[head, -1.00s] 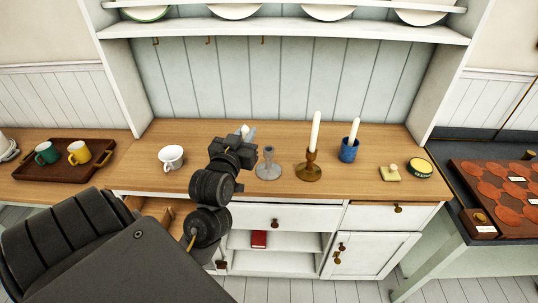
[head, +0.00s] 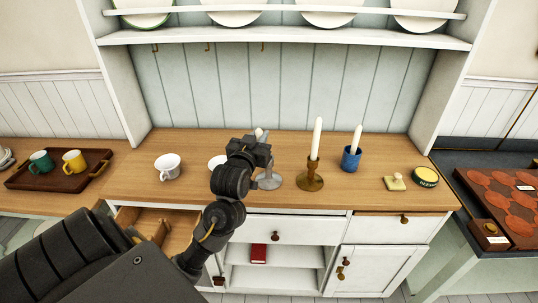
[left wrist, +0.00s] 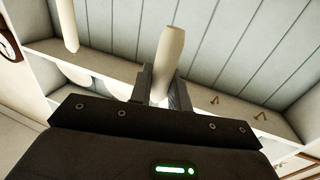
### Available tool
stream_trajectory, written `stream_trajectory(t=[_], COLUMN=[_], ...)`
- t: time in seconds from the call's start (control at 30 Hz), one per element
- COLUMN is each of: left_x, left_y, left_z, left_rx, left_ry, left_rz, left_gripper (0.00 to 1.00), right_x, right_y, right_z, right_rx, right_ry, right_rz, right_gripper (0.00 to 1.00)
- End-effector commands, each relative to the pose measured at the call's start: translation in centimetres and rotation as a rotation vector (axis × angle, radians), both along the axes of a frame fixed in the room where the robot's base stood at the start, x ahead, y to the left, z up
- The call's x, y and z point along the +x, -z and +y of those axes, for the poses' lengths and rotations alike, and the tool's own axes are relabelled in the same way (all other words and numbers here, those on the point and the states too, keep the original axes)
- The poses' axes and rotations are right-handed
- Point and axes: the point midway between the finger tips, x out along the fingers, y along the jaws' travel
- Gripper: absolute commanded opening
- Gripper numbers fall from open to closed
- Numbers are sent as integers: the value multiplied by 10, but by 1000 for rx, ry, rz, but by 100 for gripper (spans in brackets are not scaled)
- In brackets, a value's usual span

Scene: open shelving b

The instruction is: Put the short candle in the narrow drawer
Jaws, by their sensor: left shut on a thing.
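My left gripper (head: 262,142) is shut on the short candle (head: 259,132), a cream stub whose tip shows above the jaws in the head view. In the left wrist view the candle (left wrist: 168,62) stands up between the fingers. The gripper is in front of a grey candlestick (head: 269,181) and hides its top. An open drawer (head: 180,225) with inner dividers is at the left of the cabinet, partly covered by my arm. A wide middle drawer (head: 300,231) and a narrower right drawer (head: 385,229) are closed. My right gripper is not in view.
A brass holder with a tall candle (head: 316,140) and a blue holder with a candle (head: 351,158) stand right of the gripper. A stamp-like block (head: 395,183) and a round tin (head: 425,177) sit far right.

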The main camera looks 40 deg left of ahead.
Motion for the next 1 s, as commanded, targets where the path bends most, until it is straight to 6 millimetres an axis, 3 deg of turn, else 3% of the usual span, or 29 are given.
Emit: stream_trajectory(t=[0.1, 0.3, 0.7, 0.8, 1.0], left_x=[25, 47, 64, 63, 63], left_y=[19, 46, 66, 82, 92], left_z=[7, 12, 16, 16, 16], left_rx=[0, -2, 0, -2, -4], left_ry=[-1, 0, 1, 1, 1], left_rz=[8, 1, 2, 5, 1], left_gripper=[0, 0, 0, 0, 0], right_x=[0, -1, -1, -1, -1], right_y=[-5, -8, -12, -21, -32], right_z=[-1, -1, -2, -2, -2], right_rx=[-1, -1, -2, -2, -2], right_ry=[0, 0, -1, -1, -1], right_rz=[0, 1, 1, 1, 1], right_gripper=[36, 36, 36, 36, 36])
